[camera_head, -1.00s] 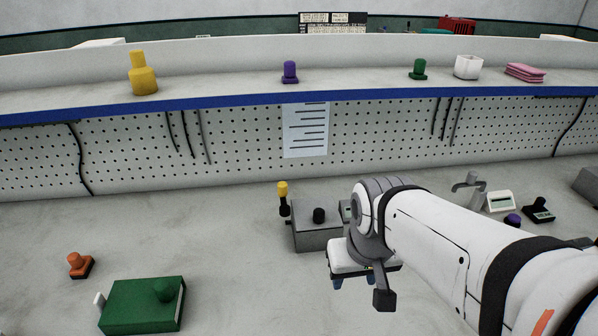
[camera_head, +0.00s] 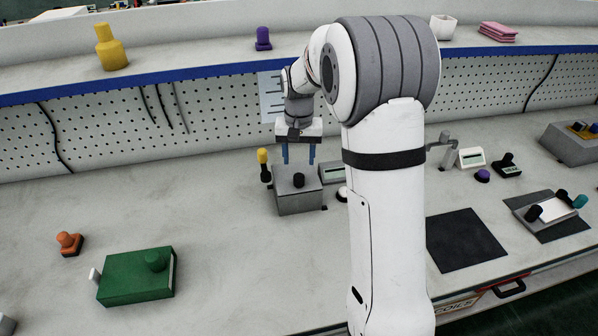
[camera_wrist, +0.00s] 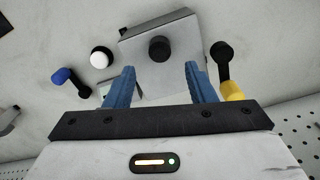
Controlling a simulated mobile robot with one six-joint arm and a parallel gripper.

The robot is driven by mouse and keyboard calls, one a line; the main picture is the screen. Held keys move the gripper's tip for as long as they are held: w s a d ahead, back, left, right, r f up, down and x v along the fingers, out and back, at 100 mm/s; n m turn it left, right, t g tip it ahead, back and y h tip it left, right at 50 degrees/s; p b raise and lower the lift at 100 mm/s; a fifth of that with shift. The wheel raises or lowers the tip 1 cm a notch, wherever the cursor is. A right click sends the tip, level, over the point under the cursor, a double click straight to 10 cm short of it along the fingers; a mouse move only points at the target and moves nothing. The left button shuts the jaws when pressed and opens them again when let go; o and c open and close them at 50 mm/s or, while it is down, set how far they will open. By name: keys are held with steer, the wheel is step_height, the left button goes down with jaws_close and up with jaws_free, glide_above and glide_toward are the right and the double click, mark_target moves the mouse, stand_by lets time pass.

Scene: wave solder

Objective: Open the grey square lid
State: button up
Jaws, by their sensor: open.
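The grey square lid (camera_head: 286,182) tops a grey box on the bench, with a black knob (camera_head: 299,180) at its middle. It appears closed. In the wrist view the lid (camera_wrist: 183,38) and its knob (camera_wrist: 160,49) lie ahead, between the lines of my fingers. My gripper (camera_head: 298,157) points down above the back of the lid, its two blue fingers apart and nothing between them. In the wrist view my gripper (camera_wrist: 159,75) is also open, and the knob is just beyond the fingertips, apart from them.
A yellow-topped black lever (camera_head: 264,165) stands close left of the box. A small display unit (camera_head: 332,171) and a white round knob (camera_head: 342,194) are close on its right. A green box (camera_head: 136,280) lies front left. A shelf with a blue edge (camera_head: 150,81) runs behind.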

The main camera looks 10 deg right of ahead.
mark_target(299, 175)
step_height(299, 175, down, 8)
steer(key=shift+r+p, duration=0.15)
steer(key=shift+p, duration=0.15)
steer(key=shift+c, duration=0.3)
jaws_close()
